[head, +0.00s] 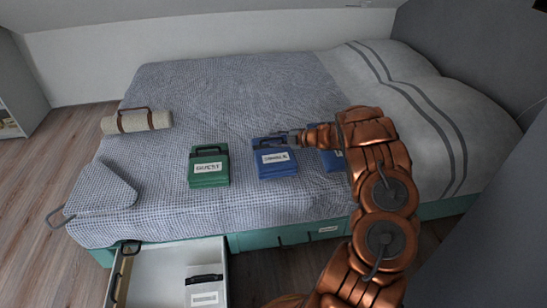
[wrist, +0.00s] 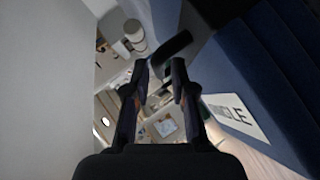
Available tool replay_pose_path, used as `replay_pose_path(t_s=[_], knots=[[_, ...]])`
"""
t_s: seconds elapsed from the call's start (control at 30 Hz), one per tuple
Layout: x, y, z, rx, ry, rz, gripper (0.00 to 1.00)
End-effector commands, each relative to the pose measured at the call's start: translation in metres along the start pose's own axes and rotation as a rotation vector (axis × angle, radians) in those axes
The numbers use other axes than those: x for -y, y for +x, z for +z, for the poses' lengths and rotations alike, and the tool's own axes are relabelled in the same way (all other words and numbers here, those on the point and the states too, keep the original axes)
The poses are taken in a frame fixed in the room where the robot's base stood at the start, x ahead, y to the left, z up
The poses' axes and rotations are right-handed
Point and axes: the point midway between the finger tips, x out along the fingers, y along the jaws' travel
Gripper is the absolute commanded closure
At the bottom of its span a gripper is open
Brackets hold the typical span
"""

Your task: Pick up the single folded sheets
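The single folded sheets (head: 275,168) are a blue folded bundle on the bed, with a white label and a dark carry handle on the far side. In the wrist view the blue cloth (wrist: 265,75) fills the right side, and its label (wrist: 237,117) reads partly as "SINGLE". My gripper (head: 283,136) is at the bundle's far edge, by the handle. In the wrist view my gripper (wrist: 160,72) has its two fingers apart with a gap between them. The dark handle (wrist: 172,46) shows just beyond the fingertips; I cannot tell whether it touches them.
A green bundle (head: 209,170) labelled "GUEST" lies to the left. Another blue bundle (head: 331,161) lies to the right, partly hidden by my arm. A strapped roll (head: 147,121) and a folded grey cloth (head: 103,190) lie further left. An open drawer (head: 160,270) juts out below the bed.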

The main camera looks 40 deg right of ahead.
Motion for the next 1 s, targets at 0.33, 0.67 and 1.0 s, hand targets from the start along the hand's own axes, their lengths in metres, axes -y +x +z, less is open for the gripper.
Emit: replay_pose_path(t_s=[0.33,0.67,1.0], knots=[[0.0,-0.0007,0.0004,0.001,0.0,0.0,1.0],[0.0003,-0.0009,0.0006,0.002,0.0,0.0,1.0],[0.0,-0.0012,0.0007,0.002,0.001,0.0,1.0]])
